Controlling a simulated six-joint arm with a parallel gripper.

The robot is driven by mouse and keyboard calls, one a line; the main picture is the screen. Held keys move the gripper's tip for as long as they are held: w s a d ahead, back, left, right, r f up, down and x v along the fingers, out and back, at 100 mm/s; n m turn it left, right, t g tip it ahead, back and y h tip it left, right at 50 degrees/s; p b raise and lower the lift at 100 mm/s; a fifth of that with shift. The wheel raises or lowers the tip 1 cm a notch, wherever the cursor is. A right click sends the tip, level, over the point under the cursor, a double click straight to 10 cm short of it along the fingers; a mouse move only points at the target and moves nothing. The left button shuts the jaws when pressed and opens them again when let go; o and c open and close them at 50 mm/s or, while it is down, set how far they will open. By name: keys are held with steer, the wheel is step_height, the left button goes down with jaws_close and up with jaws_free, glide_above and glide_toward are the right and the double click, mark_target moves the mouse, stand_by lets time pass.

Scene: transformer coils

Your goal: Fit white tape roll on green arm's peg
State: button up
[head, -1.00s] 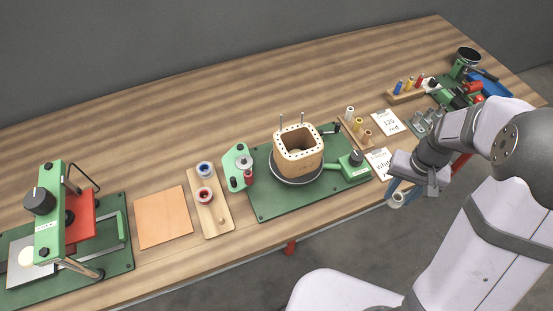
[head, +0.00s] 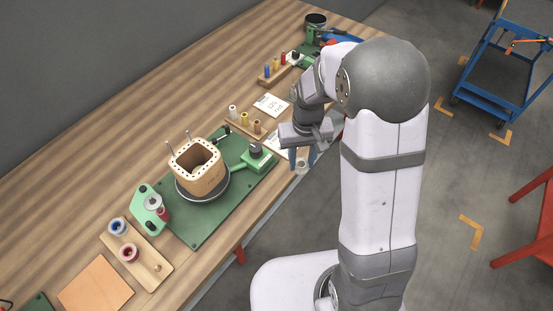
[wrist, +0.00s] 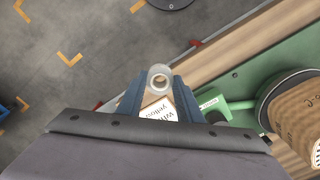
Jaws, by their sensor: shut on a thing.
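My gripper (head: 302,158) is shut on the white tape roll (head: 301,167), which hangs low between the fingers, off the bench's front edge. In the wrist view the roll (wrist: 160,69) sits between the blue-grey fingertips, its hole showing. A green arm (head: 143,199) with a pale round disc (head: 154,203) stands at the left end of the green baseplate (head: 204,232), well left of my gripper. A small red piece is beside the disc. I cannot make out a bare peg on this arm.
A wooden coil former (head: 203,181) with upright pins stands on the baseplate, between my gripper and the green arm. A green block (head: 257,157) is at the plate's right end. A wooden board (head: 150,258) holds a blue roll, a red roll and an empty peg.

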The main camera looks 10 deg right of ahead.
steer(key=w+a+r+n+p, duration=0.1)
steer(key=a+r+n+p, duration=0.2)
steer(key=a+r+p, duration=0.5)
steer(key=w+a+r+n+p, duration=0.1)
steer(key=a+r+n+p, duration=0.3)
steer(key=a, duration=0.7)
steer(key=s+a+n, duration=0.2)
steer(key=s+a, duration=0.2)
steer(key=a, duration=0.6)
steer(key=s+a+n, duration=0.2)
steer(key=s+a, duration=0.3)
steer(key=a, duration=0.6)
steer(key=shift+a+r, duration=0.15)
steer(key=shift+a, duration=0.15)
steer(key=b, duration=0.4)
glide_above(150, 198)
steer(key=shift+f, duration=2.85)
steer(key=shift+f+b, duration=0.7)
steer(key=shift+f, duration=0.75)
